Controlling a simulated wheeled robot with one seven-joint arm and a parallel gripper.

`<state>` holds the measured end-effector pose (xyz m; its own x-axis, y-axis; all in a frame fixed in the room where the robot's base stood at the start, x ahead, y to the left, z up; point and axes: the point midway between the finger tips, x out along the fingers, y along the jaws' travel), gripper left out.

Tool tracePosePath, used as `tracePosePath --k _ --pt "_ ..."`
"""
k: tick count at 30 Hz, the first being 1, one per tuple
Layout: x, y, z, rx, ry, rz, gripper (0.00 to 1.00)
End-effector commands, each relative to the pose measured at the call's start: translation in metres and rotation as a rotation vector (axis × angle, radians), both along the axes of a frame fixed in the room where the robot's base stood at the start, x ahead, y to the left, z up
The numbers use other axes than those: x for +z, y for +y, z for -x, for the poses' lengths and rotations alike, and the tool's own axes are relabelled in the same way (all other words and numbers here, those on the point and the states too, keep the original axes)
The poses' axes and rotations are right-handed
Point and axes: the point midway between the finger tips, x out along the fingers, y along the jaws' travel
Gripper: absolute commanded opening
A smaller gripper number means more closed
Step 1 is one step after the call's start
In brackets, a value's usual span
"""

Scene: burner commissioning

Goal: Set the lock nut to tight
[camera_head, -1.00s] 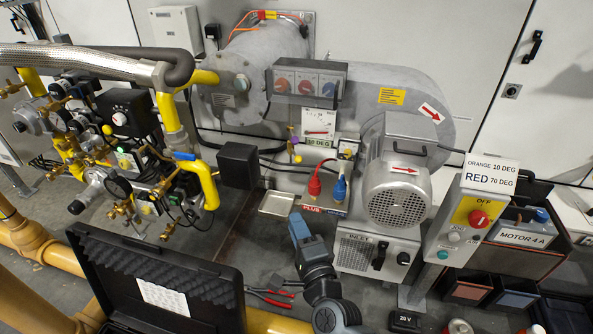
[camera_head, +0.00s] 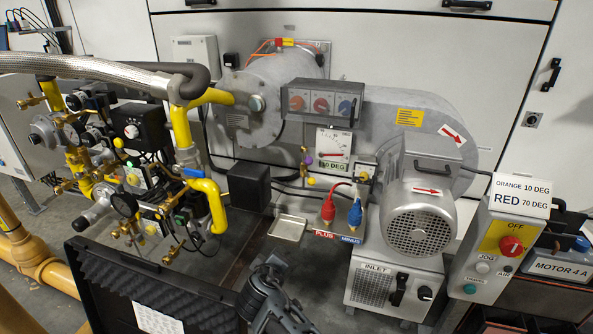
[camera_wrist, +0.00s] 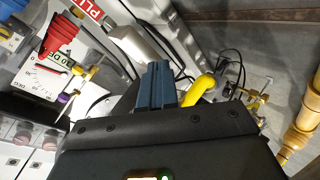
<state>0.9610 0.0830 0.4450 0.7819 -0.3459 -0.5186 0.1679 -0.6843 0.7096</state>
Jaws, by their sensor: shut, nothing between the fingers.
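I cannot make out for sure which part is the lock nut. A brass fitting with a purple knob (camera_head: 307,159) and a yellow knob (camera_head: 311,181) stands left of the white dial plate (camera_head: 334,143) with its DEG label. In the wrist view the purple knob (camera_wrist: 63,97), a yellow lever (camera_wrist: 88,73) and the dial plate (camera_wrist: 48,72) are at left. My gripper (camera_wrist: 157,72) shows there with its blue fingers together and empty, apart from these parts. In the head view my arm is at the bottom centre; its fingertips are not clear.
Red plug (camera_head: 329,206) and blue plug (camera_head: 355,212) stand on the PLUS/MINUS box, close right of the fitting. A black box (camera_head: 249,186) and yellow pipes (camera_head: 213,205) are to its left. An open black case (camera_head: 85,290) and the motor (camera_head: 419,220) flank my arm.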

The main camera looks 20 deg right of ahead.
Motion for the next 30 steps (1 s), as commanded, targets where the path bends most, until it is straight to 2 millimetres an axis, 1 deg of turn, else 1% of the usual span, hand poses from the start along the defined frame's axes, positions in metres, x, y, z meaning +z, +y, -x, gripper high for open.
tracePosePath --k 1,2,3,5,6,8,9,12,15,18,22,26,30 --pt "0.016 0.002 -0.021 -0.015 -0.007 0.067 0.0" --pt "0.025 0.001 -0.03 -0.028 -0.007 0.11 0.0" --pt "0.04 0.0 -0.042 -0.048 -0.01 0.166 0.0" --pt "0.064 -0.002 -0.06 -0.08 -0.016 0.252 0.0" --pt "0.081 -0.002 -0.07 -0.103 -0.021 0.307 0.0" --pt "0.107 -0.003 -0.082 -0.139 -0.032 0.38 0.0" --pt "0.123 -0.004 -0.089 -0.161 -0.039 0.425 0.0" --pt "0.157 -0.004 -0.1 -0.212 -0.054 0.511 0.0" --pt "0.18 -0.004 -0.105 -0.247 -0.065 0.563 0.0" --pt "0.19 -0.005 -0.108 -0.262 -0.07 0.586 0.0" --pt "0.188 -0.013 -0.114 -0.267 -0.07 0.591 0.0" --pt "0.184 -0.028 -0.127 -0.267 -0.069 0.589 0.0" --pt "0.18 -0.048 -0.145 -0.267 -0.07 0.587 0.0"
